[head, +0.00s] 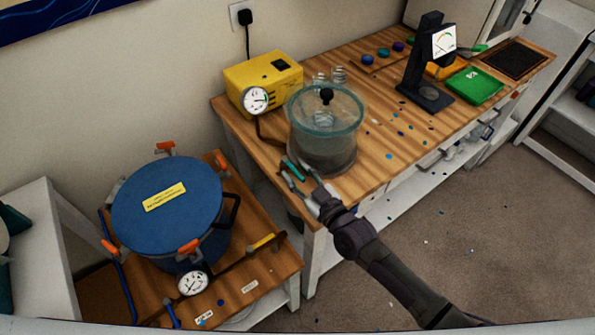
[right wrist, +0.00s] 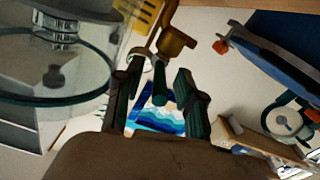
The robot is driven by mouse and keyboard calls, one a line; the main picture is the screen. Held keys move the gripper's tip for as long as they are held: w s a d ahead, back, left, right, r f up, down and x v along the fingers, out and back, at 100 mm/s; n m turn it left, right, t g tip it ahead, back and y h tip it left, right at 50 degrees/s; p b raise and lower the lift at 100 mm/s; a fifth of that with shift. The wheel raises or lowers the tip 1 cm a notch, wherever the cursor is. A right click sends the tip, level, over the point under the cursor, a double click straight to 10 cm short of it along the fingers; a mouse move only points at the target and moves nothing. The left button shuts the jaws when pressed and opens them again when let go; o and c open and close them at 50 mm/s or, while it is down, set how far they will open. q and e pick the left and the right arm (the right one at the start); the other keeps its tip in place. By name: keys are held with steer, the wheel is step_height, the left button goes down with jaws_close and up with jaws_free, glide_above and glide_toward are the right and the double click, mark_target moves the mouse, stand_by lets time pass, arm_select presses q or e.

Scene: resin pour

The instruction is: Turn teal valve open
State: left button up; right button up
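The teal valve handle (right wrist: 160,82) hangs from a brass valve body (right wrist: 172,42) in the right wrist view. In the head view a teal lever (head: 291,168) shows at the front left edge of the wooden bench, beside the glass chamber (head: 325,140). My right gripper (right wrist: 157,100) is open, with one finger on each side of the handle in the picture. I cannot tell whether either finger touches it. In the head view the right gripper (head: 302,184) is at the bench edge, just in front of the chamber. My left gripper is not in view.
A yellow pump (head: 264,82) with a gauge stands behind the chamber. A blue-lidded pot (head: 167,200) with orange clamps stands on a lower table at left, with a yellow-handled valve (head: 264,241) beside it. A black gauge stand (head: 425,75) and green scale (head: 474,86) are at right.

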jaws_close()
stand_by(0.3)
